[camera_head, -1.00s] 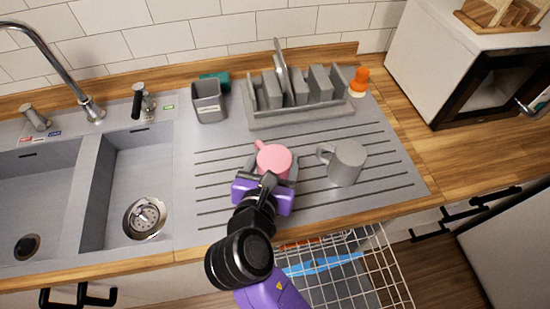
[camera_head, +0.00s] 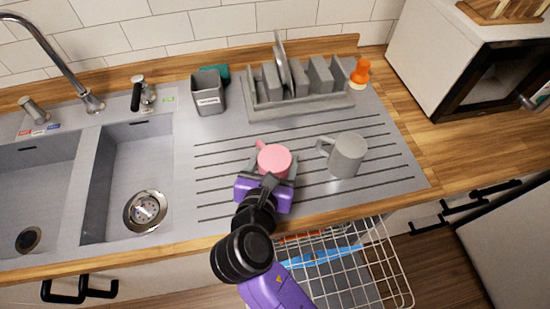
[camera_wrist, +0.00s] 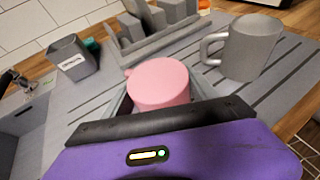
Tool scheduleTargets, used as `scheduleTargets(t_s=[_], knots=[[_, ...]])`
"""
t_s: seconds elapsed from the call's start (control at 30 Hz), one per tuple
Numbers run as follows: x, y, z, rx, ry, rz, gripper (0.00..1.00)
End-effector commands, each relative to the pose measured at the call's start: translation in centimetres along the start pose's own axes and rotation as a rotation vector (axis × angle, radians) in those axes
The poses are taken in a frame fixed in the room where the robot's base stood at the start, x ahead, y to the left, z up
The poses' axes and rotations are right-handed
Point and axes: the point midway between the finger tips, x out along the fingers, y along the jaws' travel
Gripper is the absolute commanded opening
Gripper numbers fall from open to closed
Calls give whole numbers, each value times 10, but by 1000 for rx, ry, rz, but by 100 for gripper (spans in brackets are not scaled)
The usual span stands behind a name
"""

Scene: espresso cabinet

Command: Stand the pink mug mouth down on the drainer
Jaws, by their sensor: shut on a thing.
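The pink mug (camera_head: 274,160) is at the drainer, with its closed base facing up and its mouth downward. Its handle points up and left in the head view. My gripper (camera_head: 268,178) is shut on the pink mug from the front side. In the wrist view the pink mug (camera_wrist: 158,83) shows just beyond the purple gripper body, which hides its lower part. I cannot tell whether its rim touches the surface. The grooved drainer (camera_head: 223,169) lies under and around it.
A grey mug (camera_head: 347,155) stands on the drainer close to the right. A grey dish rack (camera_head: 300,104) stands behind, and a grey utensil holder (camera_head: 208,93) at back left. The sink (camera_head: 128,185) is left. An open wire dishwasher rack (camera_head: 340,268) lies below the front edge.

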Motion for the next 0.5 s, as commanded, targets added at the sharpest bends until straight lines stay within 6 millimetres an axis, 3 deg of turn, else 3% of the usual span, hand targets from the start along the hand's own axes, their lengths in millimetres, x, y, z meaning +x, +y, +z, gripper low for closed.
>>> scheduleTargets(t_s=[0.2,0.23,0.33,0.5], knots=[[1,0,-3,0,-1,0,11],[1,0,-3,0,-1,0,73],[1,0,-3,0,-1,0,92],[1,0,-3,0,0,0,92]])
